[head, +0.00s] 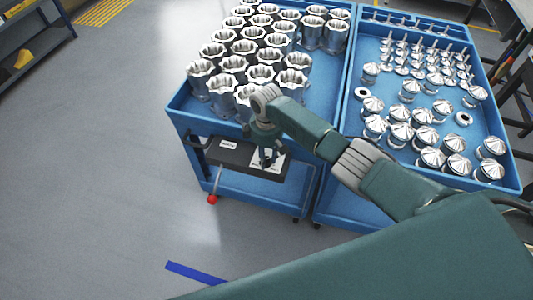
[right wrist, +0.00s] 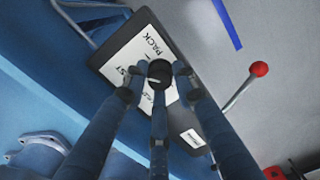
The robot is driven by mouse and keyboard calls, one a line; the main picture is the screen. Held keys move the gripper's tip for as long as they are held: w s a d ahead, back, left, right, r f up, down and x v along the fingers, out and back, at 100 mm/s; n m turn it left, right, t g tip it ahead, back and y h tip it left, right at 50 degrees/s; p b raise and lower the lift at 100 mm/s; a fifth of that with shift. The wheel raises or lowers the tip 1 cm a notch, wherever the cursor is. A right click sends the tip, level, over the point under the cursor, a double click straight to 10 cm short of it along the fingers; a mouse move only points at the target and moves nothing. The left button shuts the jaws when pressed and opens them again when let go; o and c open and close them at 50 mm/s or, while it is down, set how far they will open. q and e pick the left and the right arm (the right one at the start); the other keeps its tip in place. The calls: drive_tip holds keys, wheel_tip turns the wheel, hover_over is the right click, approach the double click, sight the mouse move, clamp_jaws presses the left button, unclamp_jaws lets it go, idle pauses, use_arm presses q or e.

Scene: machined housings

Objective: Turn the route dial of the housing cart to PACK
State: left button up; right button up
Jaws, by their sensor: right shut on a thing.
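The housing cart (head: 185,118) is blue, with many shiny machined housings on its top tray. A dark panel (head: 232,155) on its front side carries the route dial. In the right wrist view the dial's black knob (right wrist: 160,71) sits on a white label plate (right wrist: 135,52). PACK is readable on the plate; other words are partly hidden by fingers and knob. My right gripper (head: 267,158) is shut on the knob, its fingers around it in the right wrist view (right wrist: 158,82). A pale mark shows on the knob, but which word it points to is unclear. My left gripper is not in view.
A red ball on a lever (head: 212,199) sticks out low on the cart's front. A second blue cart (head: 430,180) with cone-topped parts stands close on the right. Open grey floor (head: 100,170) lies to the left, with blue tape (head: 195,273) in front.

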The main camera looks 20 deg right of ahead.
drive_tip(key=m+p, duration=0.1)
drive_tip(key=m, duration=0.2)
drive_tip(key=shift+r+m+p, duration=0.1)
drive_tip(key=shift+m+p, duration=0.25)
drive_tip(key=shift+m, duration=0.05)
drive_tip(key=shift+m+p, duration=0.65)
drive_tip(key=shift+m, duration=1.05)
drive_tip(key=o, duration=1.2)
drive_tip(key=shift+c, duration=0.2)
drive_tip(key=shift+r, duration=0.1)
wheel_tip(320, 180, up, 12)
